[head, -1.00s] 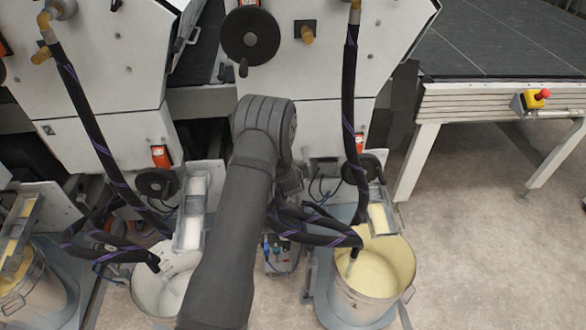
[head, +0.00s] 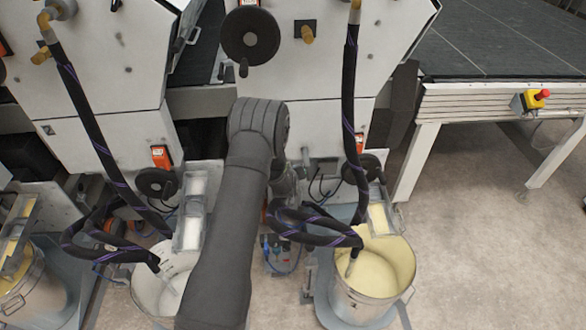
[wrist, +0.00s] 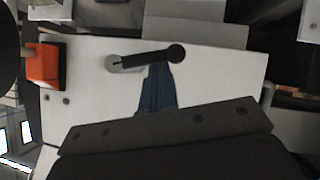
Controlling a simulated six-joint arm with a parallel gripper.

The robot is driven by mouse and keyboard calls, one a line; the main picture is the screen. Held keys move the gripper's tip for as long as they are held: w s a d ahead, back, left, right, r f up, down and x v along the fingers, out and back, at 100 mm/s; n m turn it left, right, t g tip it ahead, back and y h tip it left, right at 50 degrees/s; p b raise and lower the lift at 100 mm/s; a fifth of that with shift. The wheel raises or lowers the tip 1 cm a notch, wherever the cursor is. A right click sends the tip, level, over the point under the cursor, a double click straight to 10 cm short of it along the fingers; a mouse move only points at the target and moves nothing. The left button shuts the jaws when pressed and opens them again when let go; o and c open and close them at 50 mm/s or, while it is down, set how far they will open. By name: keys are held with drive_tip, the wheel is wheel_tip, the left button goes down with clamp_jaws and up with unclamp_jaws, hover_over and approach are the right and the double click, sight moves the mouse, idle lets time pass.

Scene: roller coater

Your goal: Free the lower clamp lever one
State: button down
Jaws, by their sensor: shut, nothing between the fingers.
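A black clamp lever (wrist: 148,58) with a round knob at its right end lies nearly level across a white panel in the wrist view. Its left end meets a pale round pivot (wrist: 118,63). My gripper (wrist: 158,70) is shut and empty. Its bluish fingers come up from below, with the tips right at the lever's lower edge; I cannot tell whether they touch it. In the head view, my arm hides the fingers, and I cannot make out the lever clearly.
The white panel (wrist: 215,75) has an orange box (wrist: 42,64) at its left. In the head view, black hoses (head: 350,110) run down to a bucket of cream-coloured liquid (head: 375,272) and a white bucket. A black handwheel (head: 250,36) is above my arm.

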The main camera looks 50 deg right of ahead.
wheel_tip(320, 180, down, 7)
drive_tip(key=s+d+n+g+h, duration=0.2)
drive_tip(key=n+g+h, duration=0.1)
drive_tip(key=n+h, duration=0.4)
drive_tip(key=shift+r+n, duration=0.15)
drive_tip(key=shift+n, duration=0.55)
drive_tip(key=shift+s+d, duration=0.1)
idle(0.5)
drive_tip(key=w+f+v, duration=0.1)
drive_tip(key=w+v, duration=0.1)
drive_tip(key=v, duration=1.1)
drive_tip(key=shift+w+a, duration=0.25)
drive_tip(key=shift+w, duration=0.15)
drive_tip(key=shift+d, duration=0.1)
